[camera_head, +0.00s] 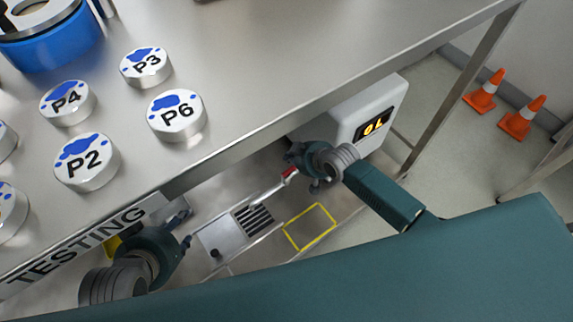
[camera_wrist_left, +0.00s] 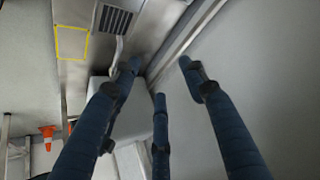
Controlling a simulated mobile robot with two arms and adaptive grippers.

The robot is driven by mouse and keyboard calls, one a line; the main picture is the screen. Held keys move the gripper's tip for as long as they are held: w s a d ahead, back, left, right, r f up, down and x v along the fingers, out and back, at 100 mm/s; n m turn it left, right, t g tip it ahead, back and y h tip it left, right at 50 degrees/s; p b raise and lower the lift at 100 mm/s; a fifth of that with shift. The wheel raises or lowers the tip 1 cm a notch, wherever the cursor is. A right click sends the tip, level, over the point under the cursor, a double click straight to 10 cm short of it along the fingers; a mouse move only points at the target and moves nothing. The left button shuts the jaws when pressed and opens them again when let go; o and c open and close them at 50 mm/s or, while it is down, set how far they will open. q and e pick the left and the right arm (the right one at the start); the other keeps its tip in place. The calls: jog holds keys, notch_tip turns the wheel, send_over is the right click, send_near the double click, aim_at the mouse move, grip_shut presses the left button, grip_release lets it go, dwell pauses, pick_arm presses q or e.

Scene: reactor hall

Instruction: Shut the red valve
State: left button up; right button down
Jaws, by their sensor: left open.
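The red valve shows in the head view as a small red-ended lever (camera_head: 289,173) on a pale metal arm, below the table edge. My right gripper (camera_head: 298,165) is right at the red end, partly covering it; I cannot tell whether it touches or grips it. My left gripper (camera_head: 184,228) is open and empty, apart from the lever, near the left end of a vented metal panel. In the left wrist view, the spread fingers of my left gripper (camera_wrist_left: 158,75) hold nothing. The pale lever arm (camera_wrist_left: 119,48) shows beyond them, but no red part is visible there.
A steel table (camera_head: 245,55) with several labelled white discs and a blue round container (camera_head: 50,45) overhangs the grippers. A vented panel (camera_head: 222,238), a yellow square outline (camera_head: 310,227) and a white display box (camera_head: 372,105) lie below its edge. Orange cones (camera_head: 484,91) stand on the floor right.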

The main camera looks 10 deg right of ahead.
aim_at(294, 168)
jog(key=b+x, duration=0.1)
jog(key=x, duration=0.1)
jog(key=shift+w+a+f, duration=0.15)
jog(key=shift+w+f, duration=0.05)
jog(key=shift+f, duration=0.1)
pick_arm(q)
jog(key=w+d+r+t+h+b, duration=0.1)
jog(key=w+d+r+t, duration=0.15)
jog(key=w+r, duration=0.25)
jog(key=w+d+r+t+h+b, duration=0.1)
jog(key=w+r+t, duration=0.3)
jog(key=w+r, duration=0.1)
notch_tip(294, 168, up, 13)
jog(key=w+d+t+h+b, duration=0.1)
jog(key=d+t, duration=0.1)
jog(key=t, duration=0.4)
jog(key=shift+m+h+b, duration=0.3)
jog(key=shift+h, duration=0.1)
pick_arm(e)
jog(key=shift+f, duration=2.45)
pick_arm(q)
jog(key=shift+d+f, duration=0.1)
jog(key=shift+f, duration=0.05)
